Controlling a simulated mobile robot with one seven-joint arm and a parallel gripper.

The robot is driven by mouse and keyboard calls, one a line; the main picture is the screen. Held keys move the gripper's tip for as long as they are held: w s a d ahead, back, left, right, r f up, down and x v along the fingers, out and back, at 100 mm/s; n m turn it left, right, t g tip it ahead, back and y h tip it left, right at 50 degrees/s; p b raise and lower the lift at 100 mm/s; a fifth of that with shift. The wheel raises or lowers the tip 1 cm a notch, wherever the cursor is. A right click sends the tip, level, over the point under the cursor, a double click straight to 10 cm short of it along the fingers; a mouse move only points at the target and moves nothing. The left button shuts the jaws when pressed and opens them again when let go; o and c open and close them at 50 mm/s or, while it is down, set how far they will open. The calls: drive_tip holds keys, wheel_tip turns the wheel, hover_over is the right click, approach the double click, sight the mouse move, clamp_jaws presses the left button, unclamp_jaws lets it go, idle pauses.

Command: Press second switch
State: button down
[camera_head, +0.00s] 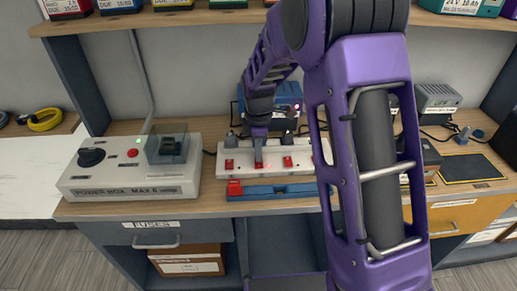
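A long white power strip (243,177) lies on the workbench, with red switches along it. The first red switch (229,164) is at its left end, and another red switch (288,161) sits further right. My gripper (258,150) points down over the strip between these two, at the place of the second switch. Its tip is at or very near that switch and mostly covers it; I cannot tell whether they touch. The fingers look like one narrow shape, so their opening cannot be made out.
A white power box (130,187) with a black knob and red button stands left of the strip. A blue device (284,101) stands behind it. A blue and red object (270,190) lies in front. Chargers and a dark mat (468,168) are at right.

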sight(259, 164)
drive_tip(key=shift+f+g+p, duration=0.2)
drive_tip(key=shift+g+p, duration=0.1)
drive_tip(key=shift+f, duration=0.25)
drive_tip(key=shift+s+b, duration=0.1)
drive_tip(key=shift+b, duration=0.2)
drive_tip(key=shift+s, duration=0.85)
wheel_tip(259, 164, up, 15)
drive_tip(key=p, duration=0.4)
drive_tip(key=shift+w, duration=0.15)
